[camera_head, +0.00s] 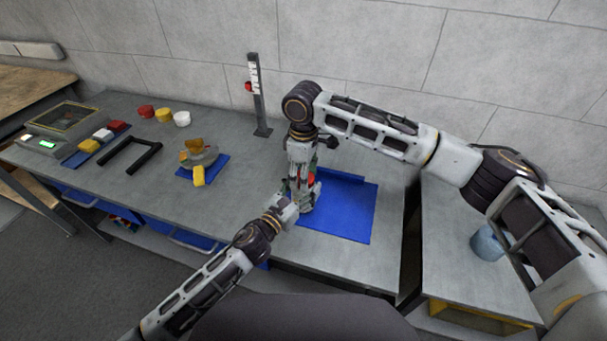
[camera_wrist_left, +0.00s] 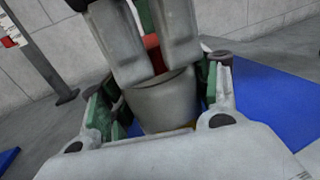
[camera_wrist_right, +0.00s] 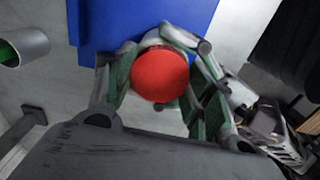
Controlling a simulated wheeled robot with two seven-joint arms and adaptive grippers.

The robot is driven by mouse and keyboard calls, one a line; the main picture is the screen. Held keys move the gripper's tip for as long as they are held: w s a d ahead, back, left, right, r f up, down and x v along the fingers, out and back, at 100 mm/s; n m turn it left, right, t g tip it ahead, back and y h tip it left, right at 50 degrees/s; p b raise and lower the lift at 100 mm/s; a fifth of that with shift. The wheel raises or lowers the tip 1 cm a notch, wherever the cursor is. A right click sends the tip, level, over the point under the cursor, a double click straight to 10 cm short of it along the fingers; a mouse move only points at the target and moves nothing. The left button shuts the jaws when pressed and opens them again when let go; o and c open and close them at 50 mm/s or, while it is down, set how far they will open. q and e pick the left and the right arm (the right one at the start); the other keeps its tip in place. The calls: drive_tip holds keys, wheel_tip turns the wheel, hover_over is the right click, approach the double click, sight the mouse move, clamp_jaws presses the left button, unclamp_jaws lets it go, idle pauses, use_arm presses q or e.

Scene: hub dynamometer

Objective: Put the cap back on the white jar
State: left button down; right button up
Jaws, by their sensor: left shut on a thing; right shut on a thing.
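The white jar (camera_wrist_left: 160,100) stands between the fingers of my left gripper (camera_head: 303,199), which is shut on it, in the left wrist view. My right gripper (camera_head: 303,178) comes down from above and is shut on the red cap (camera_wrist_right: 160,74). The cap also shows as a small red patch in the head view (camera_head: 312,180). In the left wrist view, a strip of the red cap (camera_wrist_left: 153,56) shows between the right fingers, just above the jar's rim. The right fingers hide much of the rim, so I cannot tell whether the cap touches it.
A blue mat (camera_head: 345,215) lies at the grippers. A post with a red slider (camera_head: 258,100) stands behind left. A round part with yellow pieces (camera_head: 200,156), a black bracket (camera_head: 130,155) and a scale (camera_head: 60,128) are farther left. A blue cup (camera_head: 487,243) is at right.

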drive_tip(key=o, duration=1.1)
drive_tip(key=shift+r, duration=0.15)
drive_tip(key=shift+r, duration=2.1)
drive_tip(key=shift+c, duration=0.2)
drive_tip(key=shift+r+n, duration=0.9)
drive_tip(key=shift+n, duration=0.35)
drive_tip(key=shift+r+n, duration=0.85)
drive_tip(key=shift+n, duration=0.4)
drive_tip(key=shift+f, duration=4)
